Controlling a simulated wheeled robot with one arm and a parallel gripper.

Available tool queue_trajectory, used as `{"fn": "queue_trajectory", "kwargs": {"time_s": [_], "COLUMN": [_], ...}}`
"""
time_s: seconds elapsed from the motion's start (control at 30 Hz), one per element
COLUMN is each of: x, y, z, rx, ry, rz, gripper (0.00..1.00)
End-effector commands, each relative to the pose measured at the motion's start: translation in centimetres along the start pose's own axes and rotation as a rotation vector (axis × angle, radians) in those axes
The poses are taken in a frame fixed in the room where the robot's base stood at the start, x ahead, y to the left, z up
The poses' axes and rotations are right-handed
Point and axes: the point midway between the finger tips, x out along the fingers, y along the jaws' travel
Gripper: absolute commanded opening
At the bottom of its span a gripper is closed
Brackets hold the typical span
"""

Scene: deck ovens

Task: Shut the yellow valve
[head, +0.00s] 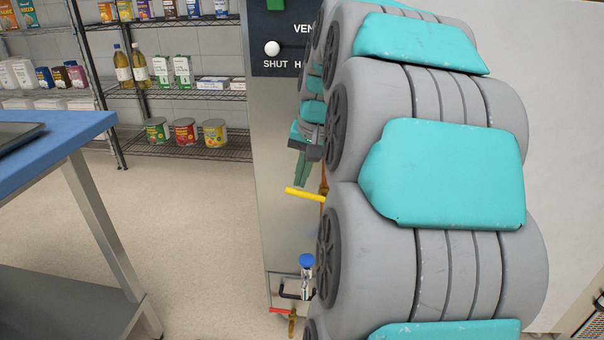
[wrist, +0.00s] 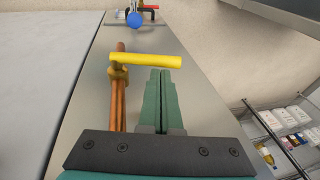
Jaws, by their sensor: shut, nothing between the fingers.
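The yellow valve handle (wrist: 146,61) is a straight bar on a copper pipe (wrist: 119,100), which runs along the steel panel. In the wrist view the bar lies crosswise to the pipe, its free end reaching right. In the head view the yellow handle (head: 304,194) sticks out left past my arm, nearly level and tilted slightly down to the right. My gripper (wrist: 162,72) has its green fingers shut and empty, the tips right beside the bar's free half; I cannot tell whether they touch. In the head view my gripper (head: 300,183) is just above the handle. My arm hides most of the pipe.
Below the handle, a blue knob (head: 307,261) and a red handle (head: 279,310) sit low by the panel. A blue-topped table (head: 50,135) stands at left, grocery shelves (head: 190,92) behind. The floor between is clear.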

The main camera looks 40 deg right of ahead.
Motion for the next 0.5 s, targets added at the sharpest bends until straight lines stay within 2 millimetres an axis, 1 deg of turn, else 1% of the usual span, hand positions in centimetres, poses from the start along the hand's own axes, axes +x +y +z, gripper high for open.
{"fn": "queue_trajectory", "kwargs": {"time_s": [0.13, 0.5], "x": [0.2, 1.4], "y": [-0.2, -0.8], "z": [0.0, 0.2], "rx": [-0.007, -0.047], "ry": [-0.001, 0.002], "rz": [0.03, 0.231], "gripper": [0.0, 0.0]}}
